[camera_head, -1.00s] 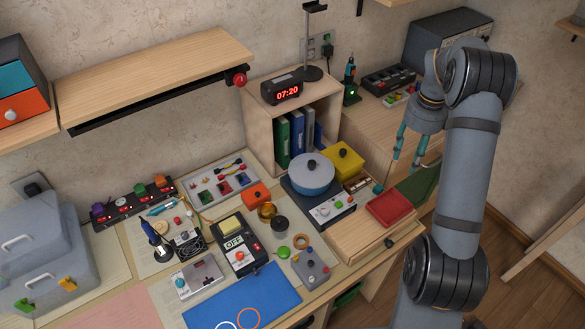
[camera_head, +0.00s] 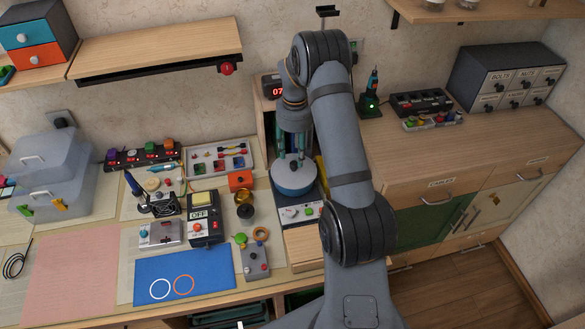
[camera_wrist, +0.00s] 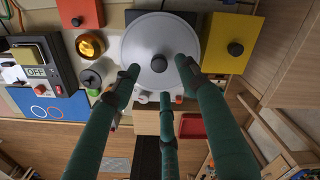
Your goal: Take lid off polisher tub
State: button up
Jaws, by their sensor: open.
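The polisher tub (camera_head: 293,192) is a round blue tub on a dark base with a pale control panel (camera_head: 297,213). Its lid (camera_head: 279,175) is a pale grey disc and appears seated on the tub. In the wrist view the lid (camera_wrist: 150,38) is seen from above, with a round black knob (camera_wrist: 159,63) at its middle. My gripper (camera_head: 292,158) hangs above the lid, pointing down. Its teal fingers (camera_wrist: 160,78) are spread apart around the knob's place in the wrist view, with nothing between them. The knob is hidden by the fingers in the head view.
A yellow box with a black knob (camera_wrist: 236,49) stands right of the tub. A red tray (camera_wrist: 192,127) lies nearby. The amber dome (camera_head: 245,205) and orange block (camera_head: 240,180) stand left. A shelf cabinet with binders is behind.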

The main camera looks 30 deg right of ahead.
aim_at(294, 163)
jog(key=shift+w+f+p, duration=0.2)
jog(key=shift+f+p, duration=0.65)
jog(key=shift+f, duration=1.25)
jog(key=shift+c, duration=0.5)
grip_shut()
